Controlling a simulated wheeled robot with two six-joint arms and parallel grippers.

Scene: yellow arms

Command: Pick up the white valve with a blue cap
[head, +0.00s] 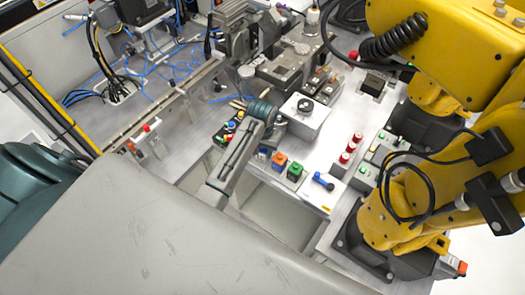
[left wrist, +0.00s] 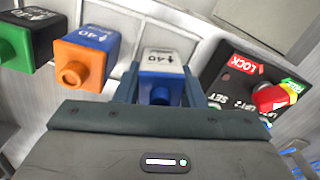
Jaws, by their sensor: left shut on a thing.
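The valve with a white top and a blue cap (left wrist: 160,60) is in the middle of the left wrist view. Its blue round end faces my gripper. My left gripper (left wrist: 162,78) has one finger on each side of it and is shut on it. In the head view my left gripper (head: 270,140) is beside the orange valve, and the held valve is mostly hidden there. I cannot tell whether the valve is clear of the surface. My right gripper is not in view.
An orange and blue valve (left wrist: 86,55) and a green and black valve (left wrist: 30,40) stand to the left. A control panel (left wrist: 240,80) with a red-yellow knob is close on the right. A large yellow arm (head: 430,190) stands at the right of the bench.

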